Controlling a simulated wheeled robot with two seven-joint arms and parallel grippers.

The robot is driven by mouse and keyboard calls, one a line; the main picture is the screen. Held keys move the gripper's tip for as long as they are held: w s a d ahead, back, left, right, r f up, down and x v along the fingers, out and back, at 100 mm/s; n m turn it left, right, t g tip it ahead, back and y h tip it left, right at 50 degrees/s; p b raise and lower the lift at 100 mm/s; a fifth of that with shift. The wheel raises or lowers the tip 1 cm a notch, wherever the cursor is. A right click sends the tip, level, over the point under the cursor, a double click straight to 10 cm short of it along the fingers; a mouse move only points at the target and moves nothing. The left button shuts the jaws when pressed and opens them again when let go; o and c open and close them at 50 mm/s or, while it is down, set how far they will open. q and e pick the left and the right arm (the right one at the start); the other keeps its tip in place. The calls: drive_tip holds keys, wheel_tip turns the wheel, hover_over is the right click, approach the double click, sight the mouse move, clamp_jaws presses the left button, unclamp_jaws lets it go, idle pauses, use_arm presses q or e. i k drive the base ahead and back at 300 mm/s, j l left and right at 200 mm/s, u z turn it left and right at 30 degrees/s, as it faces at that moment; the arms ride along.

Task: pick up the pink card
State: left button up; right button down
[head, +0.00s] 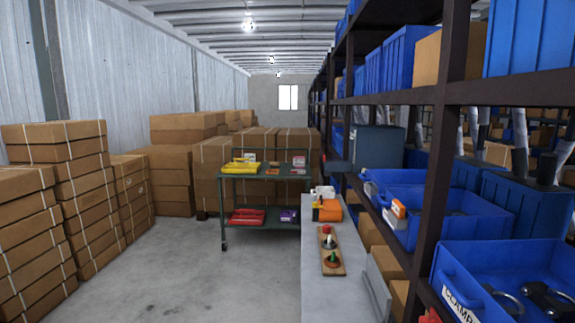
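A green wheeled cart (265,174) stands ahead, past the far end of a grey bench. On its top shelf, toward the right, lies a small flat pinkish-red item (298,171); it is too small to tell whether it is the pink card. Yellow items (241,167) lie to its left on the same shelf. Neither of my grippers shows in the head view.
The grey bench (318,290) holds a wooden board (333,263) with pegs and an orange object (328,210). Shelving with blue bins (400,210) lines the right. Stacked cartons (60,190) line the left. The floor (190,270) between is clear.

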sight(298, 163)
drive_tip(key=i+j+u, duration=0.25)
drive_tip(key=i+j, duration=0.2)
drive_tip(key=i+j+u, duration=0.3)
drive_tip(key=i, duration=0.2)
drive_tip(key=i+j, duration=0.1)
drive_tip(key=i, duration=0.4)
drive_tip(key=i+j+z, duration=0.15)
drive_tip(key=i, duration=0.35)
drive_tip(key=i+j, duration=0.1)
drive_tip(key=i, duration=0.4)
drive_tip(key=i+z, duration=0.25)
drive_tip(key=i, duration=0.2)
drive_tip(key=i+z, duration=0.2)
drive_tip(key=i, duration=0.25)
drive_tip(key=i+z, duration=0.25)
drive_tip(key=i, duration=0.2)
drive_tip(key=i+j+z, duration=0.2)
drive_tip(key=i, duration=0.2)
drive_tip(key=i+j+z, duration=0.25)
drive_tip(key=i, duration=0.2)
